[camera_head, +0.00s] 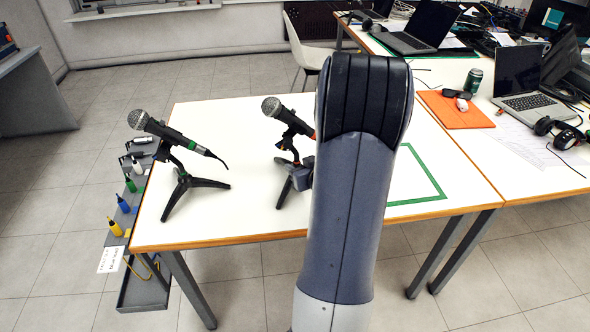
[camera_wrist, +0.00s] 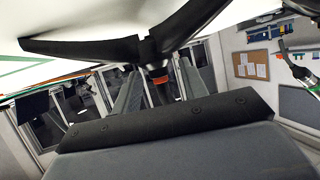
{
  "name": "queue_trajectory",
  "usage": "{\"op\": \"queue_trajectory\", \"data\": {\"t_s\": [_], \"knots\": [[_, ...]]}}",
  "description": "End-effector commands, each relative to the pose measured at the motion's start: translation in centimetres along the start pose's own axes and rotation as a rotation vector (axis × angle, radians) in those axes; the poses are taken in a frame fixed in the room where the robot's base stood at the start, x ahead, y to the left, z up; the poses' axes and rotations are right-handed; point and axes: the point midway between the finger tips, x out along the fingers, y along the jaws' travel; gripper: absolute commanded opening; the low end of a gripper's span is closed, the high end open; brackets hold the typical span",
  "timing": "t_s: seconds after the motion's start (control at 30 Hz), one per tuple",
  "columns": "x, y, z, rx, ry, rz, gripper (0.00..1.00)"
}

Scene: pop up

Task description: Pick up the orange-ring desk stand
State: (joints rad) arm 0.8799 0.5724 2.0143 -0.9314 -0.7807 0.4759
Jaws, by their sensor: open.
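The orange-ring desk stand (camera_head: 289,170) stands on the white table and holds a microphone (camera_head: 272,107). My arm covers part of its right side in the head view. In the wrist view its black legs (camera_wrist: 85,47) spread across the top, with the orange ring (camera_wrist: 159,80) on its post. My gripper (camera_wrist: 159,76) is open, with one grey finger on each side of the post. I cannot tell whether either finger touches it. In the head view most of my gripper is hidden behind my arm.
A similar green-ring stand (camera_head: 183,178) with a microphone stands to the left; its mic end shows at the wrist view's right edge. A green tape outline (camera_head: 432,180) lies right of my arm. Laptops (camera_head: 527,88) and an orange mat (camera_head: 455,110) are on the right-hand table.

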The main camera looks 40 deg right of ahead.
Motion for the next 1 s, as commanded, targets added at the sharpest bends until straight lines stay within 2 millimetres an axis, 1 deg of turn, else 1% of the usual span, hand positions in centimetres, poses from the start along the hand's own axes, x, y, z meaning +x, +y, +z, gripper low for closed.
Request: {"op": "queue_trajectory", "data": {"t_s": [0.03, 0.1, 0.2, 0.43, 0.47, 0.93, 1.0], "knots": [[0.9, 0.1, -0.1, -0.001, -0.001, -0.002, 0.41], [1.8, 0.0, 0.0, -0.001, -0.001, -0.003, 0.41], [2.5, 0.1, -0.1, -0.001, 0.000, -0.001, 0.41], [2.6, 0.1, -0.1, 0.000, 0.000, 0.000, 0.41], [2.6, 0.1, -0.1, 0.000, 0.000, 0.000, 0.40], [2.6, 0.1, -0.1, -0.001, 0.000, 0.000, 0.01], [2.6, 0.1, -0.1, -0.001, 0.000, 0.000, 0.00]]}}
